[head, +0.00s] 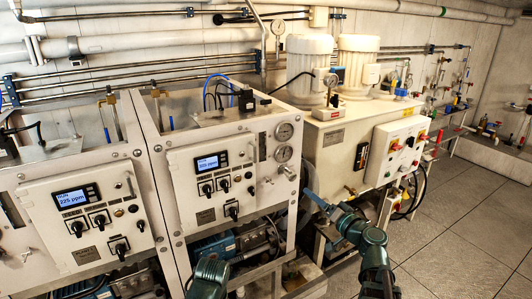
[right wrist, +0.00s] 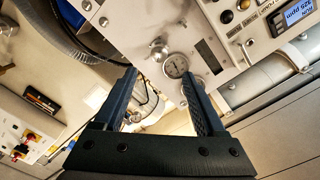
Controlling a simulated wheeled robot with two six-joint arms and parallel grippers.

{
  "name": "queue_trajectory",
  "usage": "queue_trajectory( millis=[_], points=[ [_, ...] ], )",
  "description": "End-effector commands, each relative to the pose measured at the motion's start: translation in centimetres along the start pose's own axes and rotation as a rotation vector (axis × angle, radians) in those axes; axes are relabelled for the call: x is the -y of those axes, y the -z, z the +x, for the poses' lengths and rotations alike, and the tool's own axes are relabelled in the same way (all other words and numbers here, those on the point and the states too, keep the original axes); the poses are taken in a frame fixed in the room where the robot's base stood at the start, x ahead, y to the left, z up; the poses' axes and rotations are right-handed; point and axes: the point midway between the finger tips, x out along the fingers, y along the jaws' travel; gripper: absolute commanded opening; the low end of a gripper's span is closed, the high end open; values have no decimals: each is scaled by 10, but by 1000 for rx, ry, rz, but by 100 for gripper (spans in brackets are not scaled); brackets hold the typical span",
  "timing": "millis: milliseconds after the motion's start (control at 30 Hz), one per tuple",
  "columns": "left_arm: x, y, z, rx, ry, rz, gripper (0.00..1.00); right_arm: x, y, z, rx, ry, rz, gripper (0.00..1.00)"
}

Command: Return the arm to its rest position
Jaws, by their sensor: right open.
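My right arm comes in from the bottom right of the head view, and its gripper (head: 317,200) is in front of the gap between the right watermaker unit (head: 205,215) and the cream cabinet (head: 345,155). In the right wrist view the gripper (right wrist: 159,73) is open, with two dark fingers apart and nothing held between them. A round gauge (right wrist: 176,66) and a metal valve knob (right wrist: 158,50) show beyond the fingertips, on the unit's panel. A teal link of my left arm shows at the bottom centre of the head view; its gripper is not visible.
The left watermaker unit (head: 85,205) reads 225 ppm. Two gauges (head: 284,132) and a valve (head: 289,172) are on the right unit's edge. Pump motors (head: 235,243) sit below. The tiled floor (head: 455,225) at right is clear.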

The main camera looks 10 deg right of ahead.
Motion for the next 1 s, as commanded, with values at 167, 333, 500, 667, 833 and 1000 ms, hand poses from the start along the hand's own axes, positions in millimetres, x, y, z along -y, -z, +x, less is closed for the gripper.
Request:
queue_trajectory(
  millis=[167, 333, 500, 667, 833, 1000],
  points=[
    [0, 0, 0, 0, 0, 0, 73, 25, -68, 18, 208, 23, -45, 73],
    [0, 0, 0, 0, 0, 0, 73, 54, -188, 18, 599, 4, -136, 73],
    [0, 0, 0, 0, 0, 0, 73, 62, -296, -22, 1012, -125, -267, 73],
    [0, 0, 0, 0, 0, 0, 73, 52, -349, -74, 1303, -341, -423, 73],
    [0, 0, 0, 0, 0, 0, 73, 42, -361, -114, 1449, -576, -572, 73],
    [0, 0, 0, 0, 0, 0, 73, 39, -357, -132, 1487, -715, -654, 73]
  ],
)
